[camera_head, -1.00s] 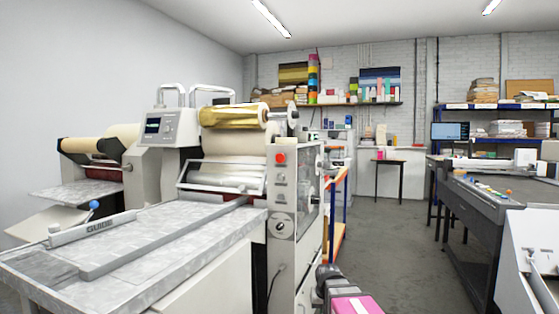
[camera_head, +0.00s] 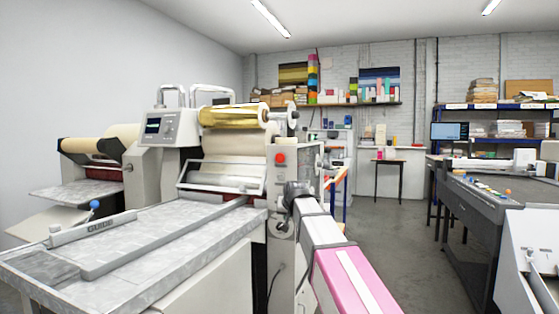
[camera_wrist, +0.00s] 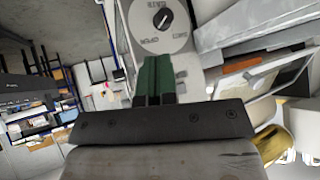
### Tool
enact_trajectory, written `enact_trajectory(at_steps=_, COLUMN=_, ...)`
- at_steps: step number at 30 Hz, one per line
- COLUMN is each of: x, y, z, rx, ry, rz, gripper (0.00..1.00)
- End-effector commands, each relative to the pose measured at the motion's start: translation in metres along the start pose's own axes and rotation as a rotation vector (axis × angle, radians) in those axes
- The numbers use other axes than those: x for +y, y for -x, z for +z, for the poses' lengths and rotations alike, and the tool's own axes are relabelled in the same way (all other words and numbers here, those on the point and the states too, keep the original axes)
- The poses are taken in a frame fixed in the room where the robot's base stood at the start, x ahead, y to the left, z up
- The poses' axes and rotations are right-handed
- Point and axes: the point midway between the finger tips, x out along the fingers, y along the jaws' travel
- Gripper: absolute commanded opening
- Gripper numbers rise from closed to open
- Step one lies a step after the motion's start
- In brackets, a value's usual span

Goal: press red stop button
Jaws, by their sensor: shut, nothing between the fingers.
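The red stop button (camera_head: 280,158) sits near the top of the grey side panel of the laminating machine (camera_head: 295,170) in the head view. My arm, white and pink, reaches up from the bottom, and its dark end lies just below the button, covering the lower controls. In the wrist view my gripper (camera_wrist: 153,80) shows as dark green fingers, shut and empty. Beyond the fingertips is a round dial (camera_wrist: 160,22) with a black knob on the machine's panel. The button is not seen in the wrist view. I cannot tell the gap between fingertips and panel.
A feed table (camera_head: 150,245) with a guide bar extends from the machine at left. A gold foil roll (camera_head: 230,115) sits on top. A grey worktable (camera_head: 480,200) stands at right. The floor (camera_head: 400,240) between is clear.

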Motion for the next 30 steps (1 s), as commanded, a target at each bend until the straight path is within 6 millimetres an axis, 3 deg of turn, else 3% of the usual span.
enact_trajectory(at_steps=1, x=-0.011, y=0.011, z=-0.020, rx=0.027, ry=0.001, rz=-0.011, gripper=0.00)
enact_trajectory(at_steps=6, x=-0.041, y=0.048, z=-0.070, rx=0.111, ry=-0.001, rz=-0.046, gripper=0.00)
enact_trajectory(at_steps=15, x=-0.082, y=0.109, z=-0.135, rx=0.227, ry=-0.007, rz=-0.101, gripper=0.00)
enact_trajectory(at_steps=21, x=-0.093, y=0.128, z=-0.150, rx=0.256, ry=-0.009, rz=-0.116, gripper=0.00)
enact_trajectory(at_steps=30, x=-0.094, y=0.130, z=-0.151, rx=0.260, ry=-0.010, rz=-0.118, gripper=0.00)
